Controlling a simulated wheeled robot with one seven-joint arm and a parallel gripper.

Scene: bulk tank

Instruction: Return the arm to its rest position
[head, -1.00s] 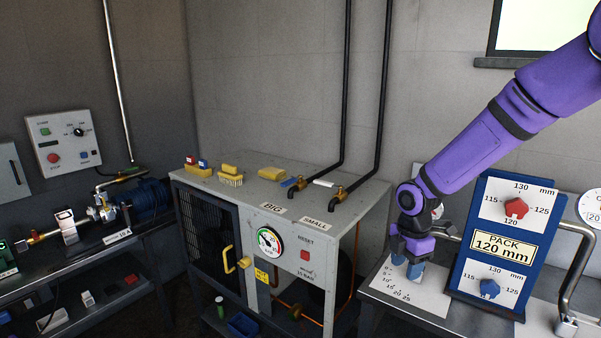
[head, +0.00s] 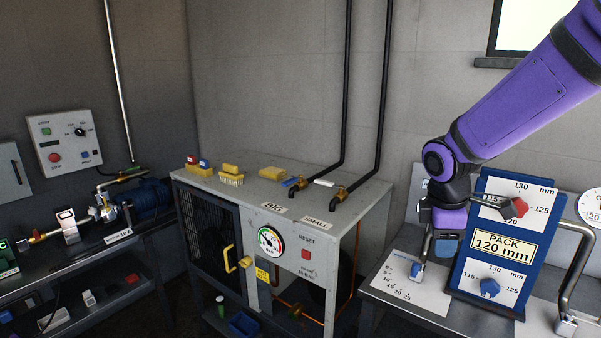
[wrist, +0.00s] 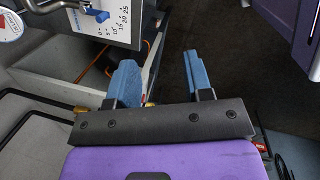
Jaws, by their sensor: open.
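My gripper (head: 447,243), with blue fingertips, hangs from my purple arm at the right of the head view. It is in front of the wall and by the left edge of the blue PACK 120 mm board. In the wrist view my gripper (wrist: 160,78) shows two blue fingers spread apart with nothing between them. The lever also shows at the top of the wrist view (wrist: 97,14).
The blue board (head: 468,250) carries a red knob (head: 514,208) and a blue knob (head: 490,288), close to my gripper. A bent metal pipe (head: 578,270) stands to its right. The grey cabinet (head: 330,215) with taps and brushes is at centre. Open floor lies between cabinet and bench.

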